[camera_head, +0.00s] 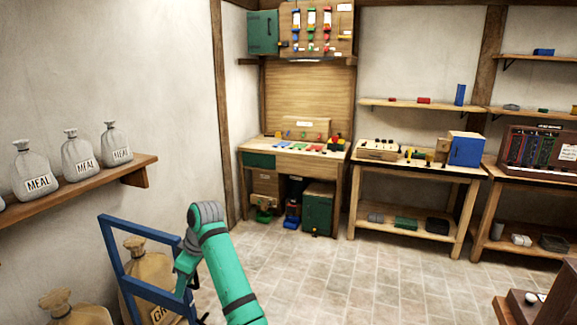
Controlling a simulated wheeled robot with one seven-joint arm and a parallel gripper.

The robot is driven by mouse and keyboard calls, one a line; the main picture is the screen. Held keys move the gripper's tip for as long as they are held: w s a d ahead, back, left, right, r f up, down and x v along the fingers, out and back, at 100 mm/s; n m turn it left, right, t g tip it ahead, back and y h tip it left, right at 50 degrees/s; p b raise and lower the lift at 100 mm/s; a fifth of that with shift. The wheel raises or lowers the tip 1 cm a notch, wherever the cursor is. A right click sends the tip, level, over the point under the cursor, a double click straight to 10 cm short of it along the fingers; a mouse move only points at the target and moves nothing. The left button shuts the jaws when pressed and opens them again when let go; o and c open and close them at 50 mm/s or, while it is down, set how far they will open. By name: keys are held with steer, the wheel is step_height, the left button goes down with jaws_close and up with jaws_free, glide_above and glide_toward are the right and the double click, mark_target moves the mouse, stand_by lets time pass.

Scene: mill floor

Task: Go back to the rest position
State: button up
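My green arm with its grey joint rises from the bottom of the head view, left of centre. It bends at the grey joint, and a further part drops down and left beside a blue frame (147,231). My gripper cannot be made out; the far end of the arm is hidden behind the frame or my own arm, so what it holds, if anything, does not show.
Grain sacks (147,273) stand by the blue frame. A wall shelf (75,190) at left holds meal sacks. A workbench (290,158), a second bench (415,172) and a rack table (530,182) line the back. The tiled floor (370,275) between is clear.

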steer(key=s+a+f+m+t+y, duration=0.1)
steer(key=s+f+m+t, duration=0.15)
steer(key=f, duration=0.85)
steer(key=s+a+f+m+t+y, duration=0.1)
steer(key=s+f+m+y, duration=0.2)
steer(key=f, duration=0.8)
steer(key=s+d+f+m+t+h, duration=0.1)
steer(key=s+d+f+m+t, duration=0.2)
steer(key=s+f, duration=0.35)
steer(key=s+d+f+m+t+h, duration=0.1)
steer(key=s+d+f+m+t, duration=0.15)
steer(key=s+d+f, duration=0.45)
steer(key=s+d+r+m+t+h, duration=0.2)
steer(key=s+d, duration=0.5)
steer(key=s, duration=0.4)
steer(key=s+d+r+m+t+h, duration=0.1)
steer(key=s+d+r+m+h, duration=0.15)
steer(key=s+d, duration=0.6)
steer(key=s+d+r+t+h, duration=0.1)
steer(key=s+d+r, duration=0.2)
steer(key=s+r, duration=0.4)
steer(key=s+d+r+t+h, duration=0.1)
steer(key=s+d+r, duration=0.2)
steer(key=s+r, duration=0.5)
steer(key=shift+s+d+r+m+t, duration=0.15)
steer(key=shift+s+r+m+t, duration=0.15)
steer(key=shift+m+t, duration=0.15)
